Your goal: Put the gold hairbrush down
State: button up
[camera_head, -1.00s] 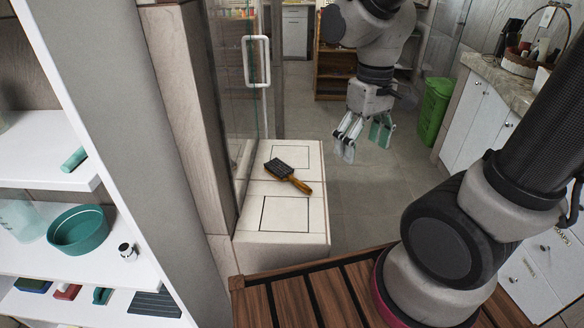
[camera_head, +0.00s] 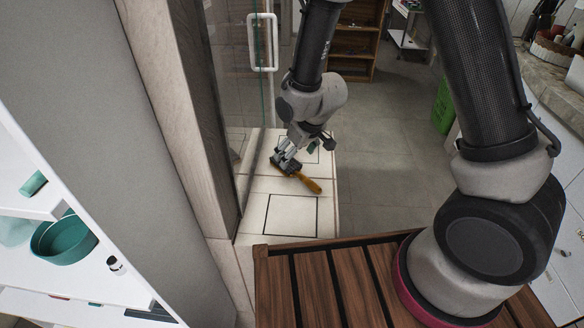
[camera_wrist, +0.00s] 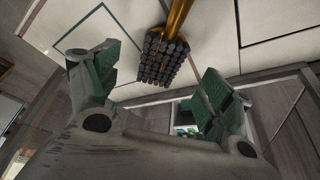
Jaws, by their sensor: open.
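The gold hairbrush (camera_head: 308,182) lies on the white tiled ledge (camera_head: 257,212). Its gold handle points to the lower right in the head view, and my gripper (camera_head: 284,160) hides part of its dark head. In the wrist view the brush's dark bristle head (camera_wrist: 163,58) faces the camera, with the gold handle running up out of frame. My gripper also shows in the wrist view (camera_wrist: 158,88), its green-padded fingers spread wide on either side of the bristle head. It is open, and neither pad appears to press on the brush.
A glass shower panel with a white handle (camera_head: 262,42) rises along the ledge's left side. White shelves with a teal bowl (camera_head: 62,240) stand at the left. A slatted wooden surface (camera_head: 330,285) is in front. Grey floor (camera_head: 385,165) is open to the right.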

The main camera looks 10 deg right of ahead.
aim_at(290, 165)
jog(key=x, duration=0.5)
jog(key=shift+a+f, duration=0.1)
jog(key=shift+f, duration=0.15)
jog(key=c, duration=1.2)
